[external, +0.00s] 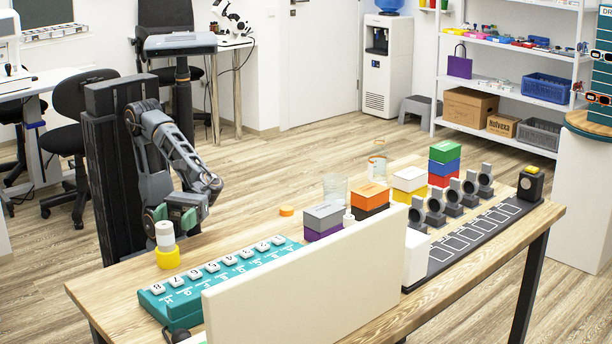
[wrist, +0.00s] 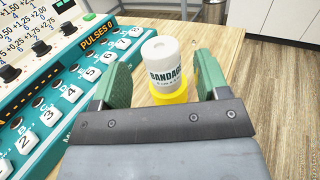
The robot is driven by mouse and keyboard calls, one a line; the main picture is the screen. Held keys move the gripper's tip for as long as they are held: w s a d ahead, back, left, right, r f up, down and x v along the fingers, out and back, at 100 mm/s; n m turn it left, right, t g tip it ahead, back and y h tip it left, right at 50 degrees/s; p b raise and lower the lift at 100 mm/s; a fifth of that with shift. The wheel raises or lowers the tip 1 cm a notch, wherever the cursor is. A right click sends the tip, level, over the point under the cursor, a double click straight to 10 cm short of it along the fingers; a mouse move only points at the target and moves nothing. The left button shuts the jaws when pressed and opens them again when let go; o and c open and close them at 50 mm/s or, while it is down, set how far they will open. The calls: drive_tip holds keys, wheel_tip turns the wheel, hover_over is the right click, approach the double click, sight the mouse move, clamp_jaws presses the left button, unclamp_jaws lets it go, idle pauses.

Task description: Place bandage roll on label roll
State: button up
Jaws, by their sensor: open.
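The bandage roll (external: 165,238) is a white upright cylinder, and its "BANDAGE" lettering shows in the wrist view (wrist: 165,62). It stands on a wider yellow roll (external: 168,259), apparently the label roll, near the table's left edge. The yellow roll also shows below it in the wrist view (wrist: 176,94). The bandage roll looks upright and roughly centred on it. My gripper (external: 173,217) is open, with its green fingers on either side of the bandage roll. In the wrist view my gripper (wrist: 161,75) shows a gap beside the roll, at least on the right.
A teal panel with white numbered keys (external: 215,272) lies close to the right of the rolls. A cream board (external: 305,285) stands at the table's front. An orange disc (external: 287,211) and stacked boxes (external: 323,216) stand further right.

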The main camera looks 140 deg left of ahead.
drive_tip(key=shift+p+v, duration=0.5)
drive_tip(key=shift+v, duration=2.5)
